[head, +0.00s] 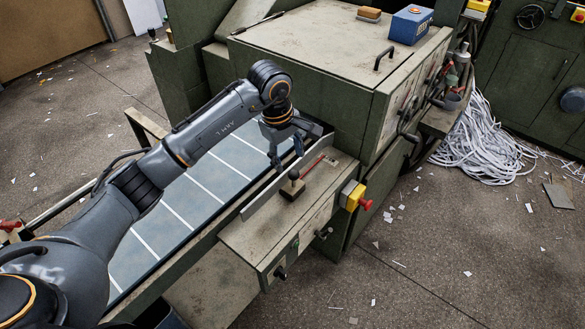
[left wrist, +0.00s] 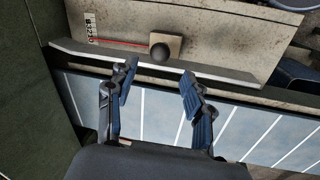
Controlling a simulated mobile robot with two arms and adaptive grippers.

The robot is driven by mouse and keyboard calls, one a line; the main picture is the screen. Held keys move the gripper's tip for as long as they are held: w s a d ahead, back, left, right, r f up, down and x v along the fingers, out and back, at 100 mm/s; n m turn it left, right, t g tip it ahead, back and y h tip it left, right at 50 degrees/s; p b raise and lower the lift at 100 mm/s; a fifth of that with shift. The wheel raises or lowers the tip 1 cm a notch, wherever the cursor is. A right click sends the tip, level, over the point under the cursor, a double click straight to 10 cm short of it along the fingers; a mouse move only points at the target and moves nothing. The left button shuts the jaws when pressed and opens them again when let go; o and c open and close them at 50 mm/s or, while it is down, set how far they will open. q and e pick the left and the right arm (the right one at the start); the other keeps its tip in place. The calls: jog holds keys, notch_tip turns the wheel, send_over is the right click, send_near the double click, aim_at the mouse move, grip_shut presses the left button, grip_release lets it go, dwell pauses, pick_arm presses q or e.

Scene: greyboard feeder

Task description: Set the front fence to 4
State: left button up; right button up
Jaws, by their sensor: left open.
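The front fence is a long pale grey strip (head: 262,200) on edge beside the blue-grey feed bed. It crosses the left wrist view (left wrist: 222,77) too. A small brown block (head: 291,191) with a black ball knob (head: 293,174) sits behind it on the machine top; the knob also shows in the left wrist view (left wrist: 160,52). A thin red line (left wrist: 122,43) runs from the block to a small white number label (left wrist: 91,28), whose digits I cannot read surely. My left gripper (head: 287,157) is open and empty, above the fence near the knob. Its fingers (left wrist: 158,74) appear apart from the knob.
The feed bed (head: 197,192) has white lines across it. A yellow box with a red button (head: 353,196) is on the front side. The green machine housing (head: 310,60) rises close behind the gripper. White paper strips (head: 480,140) lie heaped on the floor.

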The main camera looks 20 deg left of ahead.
aim_at(293, 171)
pick_arm(q)
jog(key=f, duration=0.4)
jog(key=w+f, duration=0.1)
jog(key=f, duration=0.1)
jog(key=shift+d+f+p, duration=0.25)
jog(key=shift+d+p, duration=0.05)
jog(key=shift+d, duration=0.05)
grip_shut()
